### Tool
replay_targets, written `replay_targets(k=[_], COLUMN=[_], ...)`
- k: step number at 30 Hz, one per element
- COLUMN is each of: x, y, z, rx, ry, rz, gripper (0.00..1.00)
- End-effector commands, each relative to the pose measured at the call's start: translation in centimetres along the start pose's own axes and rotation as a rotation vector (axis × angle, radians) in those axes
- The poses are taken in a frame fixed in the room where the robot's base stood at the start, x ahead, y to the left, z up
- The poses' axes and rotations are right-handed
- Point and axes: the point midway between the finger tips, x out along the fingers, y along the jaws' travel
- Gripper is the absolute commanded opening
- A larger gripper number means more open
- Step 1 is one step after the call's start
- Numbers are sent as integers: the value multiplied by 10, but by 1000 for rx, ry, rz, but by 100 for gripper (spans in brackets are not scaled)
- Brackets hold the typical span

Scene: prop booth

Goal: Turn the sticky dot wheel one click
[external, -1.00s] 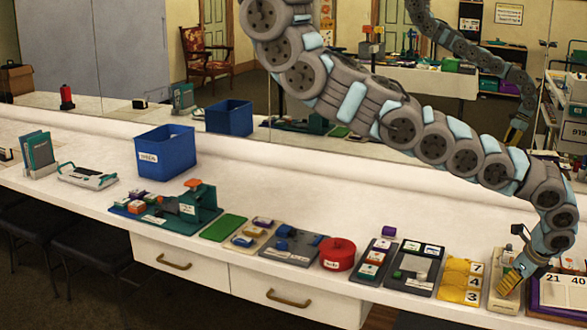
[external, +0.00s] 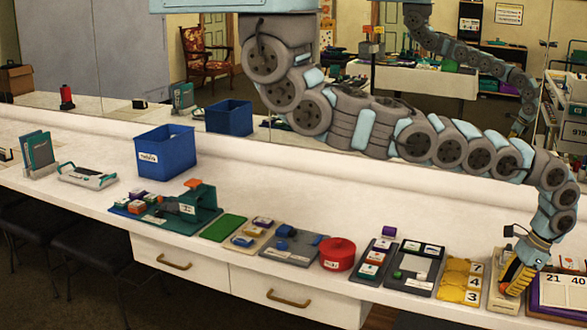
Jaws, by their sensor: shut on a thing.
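My gripper (external: 513,289), with yellow and dark fingers, is at the right end of the long white counter. It points down over a beige stand (external: 502,301) with a small dark post (external: 508,233) behind it. My fingers are shut on the sticky dot wheel at this stand. The wheel itself is almost wholly hidden by my fingers, so its dots and its angle cannot be made out.
Further left are a grey tray (external: 413,268), a red round tin (external: 337,254) and a blue bin (external: 165,152). A mirror runs behind the counter.

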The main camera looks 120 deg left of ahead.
Motion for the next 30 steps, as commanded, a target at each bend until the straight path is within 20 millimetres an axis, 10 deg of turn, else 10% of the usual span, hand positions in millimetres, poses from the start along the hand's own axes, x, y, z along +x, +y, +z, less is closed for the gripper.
replay_targets(k=[30], x=[2], y=[-2], z=[-1], rx=[-353], ry=[5], rz=[145], gripper=[0])
